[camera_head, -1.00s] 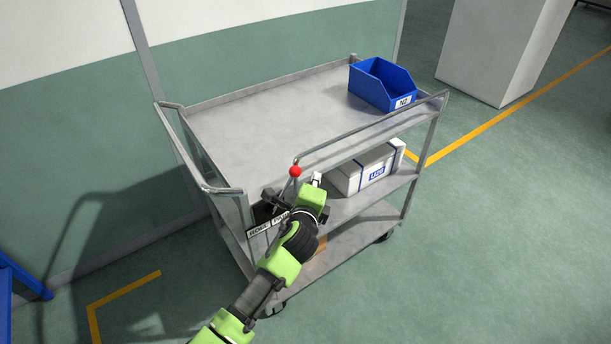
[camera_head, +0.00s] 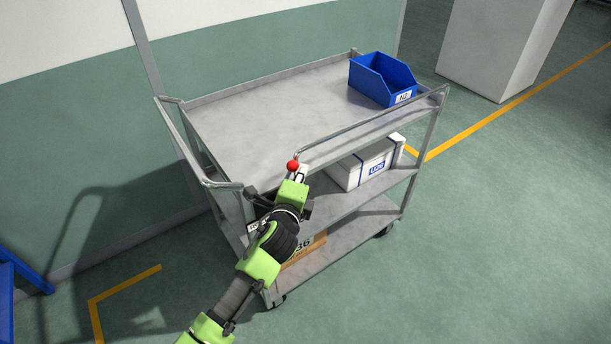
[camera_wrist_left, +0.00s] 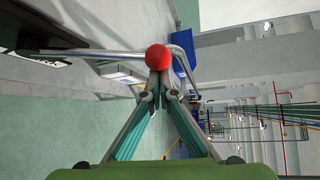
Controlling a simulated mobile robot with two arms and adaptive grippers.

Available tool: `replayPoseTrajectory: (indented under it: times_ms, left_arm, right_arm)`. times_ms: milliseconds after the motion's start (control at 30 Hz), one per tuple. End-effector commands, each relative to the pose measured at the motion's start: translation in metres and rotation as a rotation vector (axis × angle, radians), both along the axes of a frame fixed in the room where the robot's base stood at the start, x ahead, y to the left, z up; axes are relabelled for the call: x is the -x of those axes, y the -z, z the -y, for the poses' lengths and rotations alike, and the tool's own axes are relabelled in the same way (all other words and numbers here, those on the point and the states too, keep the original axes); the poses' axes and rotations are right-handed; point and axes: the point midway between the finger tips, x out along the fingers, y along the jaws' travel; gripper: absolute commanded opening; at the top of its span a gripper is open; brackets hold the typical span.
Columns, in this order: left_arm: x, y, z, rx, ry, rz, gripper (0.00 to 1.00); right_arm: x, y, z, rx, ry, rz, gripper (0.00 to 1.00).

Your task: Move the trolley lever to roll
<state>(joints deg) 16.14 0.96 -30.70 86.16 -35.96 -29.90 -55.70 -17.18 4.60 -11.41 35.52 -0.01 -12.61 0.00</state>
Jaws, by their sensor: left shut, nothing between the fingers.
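The trolley (camera_head: 250,125) is a grey metal cart with three shelves, standing by the wall. The lever's red ball knob (camera_head: 293,165) shows at its near front corner; my gripper and wrist hide most of the lever below it. A label (camera_head: 254,226) at that corner is mostly covered and unreadable. My left gripper (camera_head: 298,176) is shut and empty, with its tips right by the knob. In the left wrist view the red knob (camera_wrist_left: 158,58) appears just beyond the closed fingertips (camera_wrist_left: 164,86); I cannot tell whether they touch. My right gripper is out of view.
A blue bin (camera_head: 370,80) stands on the top shelf. A white box (camera_head: 350,173) is on the middle shelf and a brown box (camera_head: 300,252) on the bottom one. A grey cabinet (camera_head: 495,45) stands behind. The floor right of the trolley is clear.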

Motion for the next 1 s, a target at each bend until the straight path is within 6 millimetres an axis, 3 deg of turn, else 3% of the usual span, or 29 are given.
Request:
replayPoseTrajectory:
  times_ms: [600,1000]
  left_arm:
    - [0.047,-0.006,-0.067,0.443,-0.007,0.318,0.00]
    - [0.074,-0.007,-0.103,0.476,-0.003,0.346,0.00]
  right_arm:
    - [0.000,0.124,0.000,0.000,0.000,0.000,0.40]
    - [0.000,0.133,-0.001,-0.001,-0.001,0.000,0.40]
